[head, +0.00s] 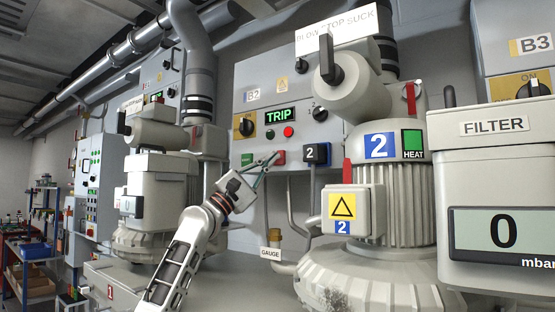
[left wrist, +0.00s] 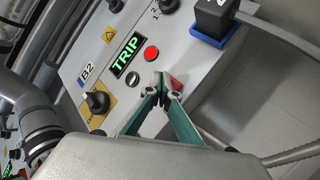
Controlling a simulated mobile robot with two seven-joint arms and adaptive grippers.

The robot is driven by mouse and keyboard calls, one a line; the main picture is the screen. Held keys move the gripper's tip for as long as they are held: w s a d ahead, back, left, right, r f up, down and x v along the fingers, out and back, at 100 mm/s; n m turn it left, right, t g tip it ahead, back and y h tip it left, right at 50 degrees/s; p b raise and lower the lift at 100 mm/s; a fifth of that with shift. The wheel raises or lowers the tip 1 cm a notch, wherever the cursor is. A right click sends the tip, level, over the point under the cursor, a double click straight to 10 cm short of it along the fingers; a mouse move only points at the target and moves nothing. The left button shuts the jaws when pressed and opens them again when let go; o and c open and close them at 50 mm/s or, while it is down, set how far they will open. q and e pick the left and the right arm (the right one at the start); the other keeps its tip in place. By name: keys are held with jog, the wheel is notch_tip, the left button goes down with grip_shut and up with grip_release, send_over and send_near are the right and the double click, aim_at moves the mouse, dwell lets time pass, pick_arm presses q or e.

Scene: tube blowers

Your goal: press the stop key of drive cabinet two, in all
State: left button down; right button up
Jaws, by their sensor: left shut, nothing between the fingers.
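Drive cabinet two (head: 262,104), marked B2, hangs on the back wall with a green TRIP display (head: 280,115). Its red key (head: 280,157) sits low on the front, right of a green key (head: 247,159). A small red round button or lamp (head: 288,132) is under the display. My left gripper (head: 273,157) is shut and empty, its tips at the red key's left edge. In the left wrist view the fingertips (left wrist: 163,90) partly cover the red key (left wrist: 175,84); I cannot tell whether they touch it. My right gripper is not in view.
Blower 2 (head: 405,205) stands right of the cabinet, with its pipe and lever in front. A black switch on a blue base (head: 316,154) is close right of the red key. A filter unit (head: 497,165) stands far right, and blower 1 (head: 155,190) left.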

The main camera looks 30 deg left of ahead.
pick_arm(q)
jog(key=shift+w, duration=0.4)
dwell(0.6)
jog(key=shift+s, duration=0.1)
dwell(0.3)
jog(key=shift+s+p, duration=0.3)
jog(key=shift+s, duration=0.4)
